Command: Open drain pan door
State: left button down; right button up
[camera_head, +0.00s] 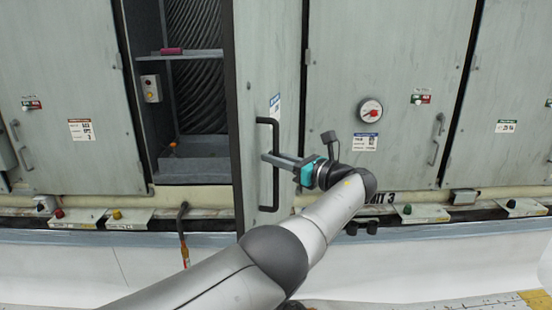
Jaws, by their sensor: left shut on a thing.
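The drain pan door (268,55) is a grey-green metal panel, and it stands open at the middle of the view, its dark edge facing left. Its black bar handle (276,190) is upright on the panel. My left gripper (277,159) comes from the right side of the handle, with its fingers shut on the bar at about mid-height. Left of the door edge, the open bay (195,145) shows dark ribbed coils, a shelf and a grey pan-like tray at the bottom. My right gripper is not in view.
A hose (183,235) hangs in front of the bay.

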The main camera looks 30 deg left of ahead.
pick_arm(q)
jog(key=shift+f, duration=0.15)
jog(key=c, duration=0.8)
grip_release()
jog(key=b+v, duration=0.4)
jog(key=v, duration=1.1)
jog(key=shift+s, duration=0.2)
jog(key=shift+d, duration=0.15)
